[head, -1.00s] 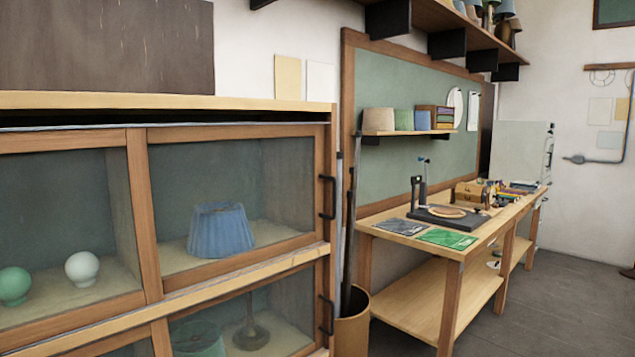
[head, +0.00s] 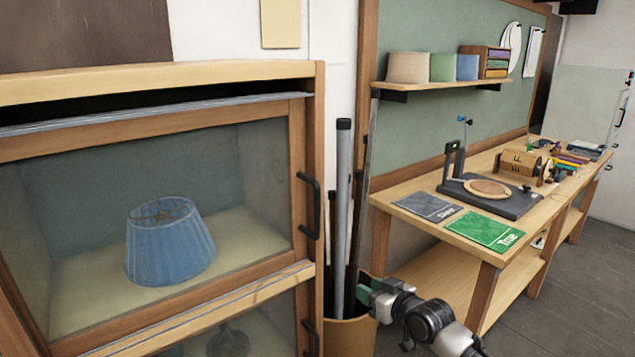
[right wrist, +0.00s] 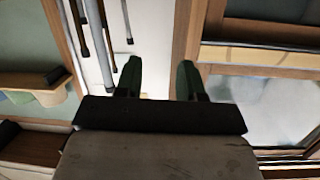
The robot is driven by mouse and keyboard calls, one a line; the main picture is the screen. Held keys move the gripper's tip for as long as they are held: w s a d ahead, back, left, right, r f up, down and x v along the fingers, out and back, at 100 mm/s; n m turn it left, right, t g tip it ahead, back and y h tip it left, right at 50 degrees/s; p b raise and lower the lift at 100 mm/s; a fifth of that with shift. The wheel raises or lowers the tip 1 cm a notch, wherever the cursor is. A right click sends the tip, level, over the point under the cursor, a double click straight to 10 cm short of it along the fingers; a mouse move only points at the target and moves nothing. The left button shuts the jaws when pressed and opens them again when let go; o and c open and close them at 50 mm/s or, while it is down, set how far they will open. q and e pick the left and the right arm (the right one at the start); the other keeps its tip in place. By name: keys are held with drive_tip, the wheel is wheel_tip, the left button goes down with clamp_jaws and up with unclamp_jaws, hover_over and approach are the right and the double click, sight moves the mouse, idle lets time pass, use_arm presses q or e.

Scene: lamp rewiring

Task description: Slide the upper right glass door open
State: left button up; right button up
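The upper right glass door (head: 85,190) is a wood-framed pane at the left of the head view, and it looks shut. Its black bar handle (head: 309,205) stands on the right frame post. A blue pleated lampshade (head: 168,243) shows behind the glass. My right gripper (head: 372,290) is to the right of the cabinet and lower than the handle, apart from it. In the right wrist view its two green fingers (right wrist: 160,80) are spread, with nothing between them. I cannot make out the handle in that view. My left gripper is in neither view.
A brown bin (head: 348,335) with upright rods (head: 343,200) stands right beside the cabinet, close to my right gripper. The workbench (head: 420,225) with a turntable tool and green card is further right. A lower door handle (head: 308,338) sits below.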

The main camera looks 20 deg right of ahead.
sight(319, 201)
drive_tip(key=s+a+r+n+t+y+p, duration=0.1)
drive_tip(key=s+a+r+n+y, duration=0.15)
drive_tip(key=r, duration=0.85)
drive_tip(key=s+a+r+n+y+p, duration=0.1)
drive_tip(key=a+r+y, duration=0.15)
drive_tip(key=r, duration=0.85)
drive_tip(key=p+x, duration=0.2)
drive_tip(key=x, duration=0.3)
drive_tip(key=p+x, duration=0.1)
drive_tip(key=x, duration=0.4)
drive_tip(key=shift+s+a+p, duration=0.15)
drive_tip(key=shift+a+p, duration=0.1)
drive_tip(key=shift+p, duration=0.15)
drive_tip(key=shift+w+a+f, duration=0.1)
drive_tip(key=shift+w+a, duration=0.15)
drive_tip(key=shift+w, duration=0.2)
clamp_jaws()
